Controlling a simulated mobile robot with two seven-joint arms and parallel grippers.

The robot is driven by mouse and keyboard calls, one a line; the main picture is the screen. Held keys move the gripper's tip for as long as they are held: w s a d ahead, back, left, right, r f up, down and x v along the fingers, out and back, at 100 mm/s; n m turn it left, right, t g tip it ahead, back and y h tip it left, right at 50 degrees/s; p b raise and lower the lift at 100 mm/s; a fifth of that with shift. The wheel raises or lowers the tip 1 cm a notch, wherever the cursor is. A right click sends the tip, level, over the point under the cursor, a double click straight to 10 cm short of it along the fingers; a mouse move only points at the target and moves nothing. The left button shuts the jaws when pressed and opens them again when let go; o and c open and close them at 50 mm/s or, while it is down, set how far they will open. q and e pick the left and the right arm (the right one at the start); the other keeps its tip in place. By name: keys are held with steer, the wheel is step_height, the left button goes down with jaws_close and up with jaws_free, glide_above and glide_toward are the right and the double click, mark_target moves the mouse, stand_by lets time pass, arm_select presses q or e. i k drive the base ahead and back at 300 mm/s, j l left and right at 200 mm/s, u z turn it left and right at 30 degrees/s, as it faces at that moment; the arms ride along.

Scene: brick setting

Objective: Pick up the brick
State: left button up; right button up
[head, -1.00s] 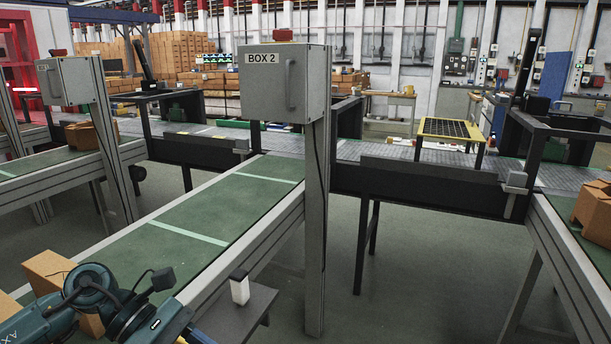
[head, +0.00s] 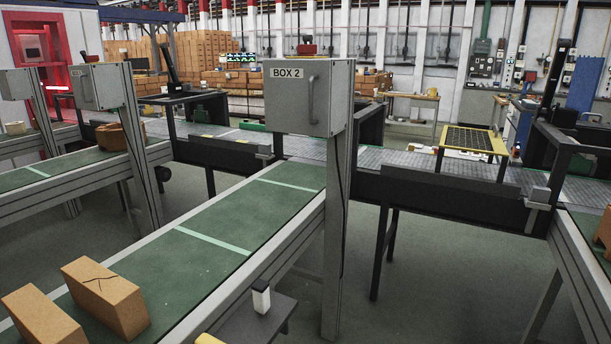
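A tan brick (head: 107,298) with a dark crack on its top face stands on the green conveyor belt (head: 215,270) at the lower left of the head view. A second tan brick (head: 42,318) is just left of it, near the bottom left edge and partly cut off by the frame. I cannot tell which of the two the task means. Neither of my grippers shows in the head view.
A grey box labelled BOX 2 (head: 300,97) sits on a post beside the belt. A small side shelf (head: 255,318) holds a white item with a black top (head: 261,297). Brown pieces (head: 122,136) lie on the belt farther left. Grey floor is open at the lower right.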

mark_target(116, 302)
steer(key=k, duration=0.35)
steer(key=k+u, duration=0.15)
steer(key=u, duration=0.35)
steer(key=k+j+u, duration=0.1)
steer(key=u, duration=0.35)
steer(key=l+u, duration=0.6)
steer(key=u, duration=0.15)
steer(key=i+l, duration=0.15)
steer(key=i, duration=0.3)
